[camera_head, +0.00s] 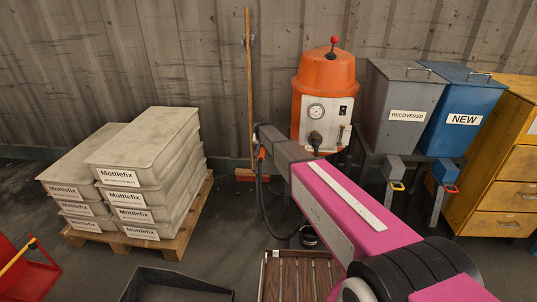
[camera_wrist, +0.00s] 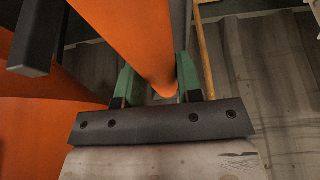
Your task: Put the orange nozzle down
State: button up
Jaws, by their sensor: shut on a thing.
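The orange nozzle (camera_wrist: 140,45) fills the upper middle of the wrist view as a smooth orange tube. My gripper (camera_wrist: 156,72) has its green fingers on either side of the tube and is shut on it. In the head view, a small orange part of the nozzle (camera_head: 261,153) shows beside the far end of my arm, with a black hose (camera_head: 264,205) hanging below it. My arm hides most of the gripper there. The nozzle is held up off the floor.
An orange machine (camera_head: 327,73) with a gauge stands behind my arm. Right of it are a grey RECOVERED bin (camera_head: 404,90), a blue NEW bin (camera_head: 462,90) and a yellow cabinet (camera_head: 505,165). Mottlefix tubs (camera_head: 150,150) are stacked left. A broom (camera_head: 249,90) leans on the wall.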

send_over(266, 155)
jog(key=s, duration=0.1)
notch_tip(266, 155, down, 6)
jog(key=shift+s+f, duration=0.1)
jog(key=shift+d+f, duration=0.1)
jog(key=shift+f, duration=1.9)
jog(key=shift+f, duration=0.15)
jog(key=o, duration=1)
jog(key=shift+c, duration=0.2)
jog(key=v, duration=1.2)
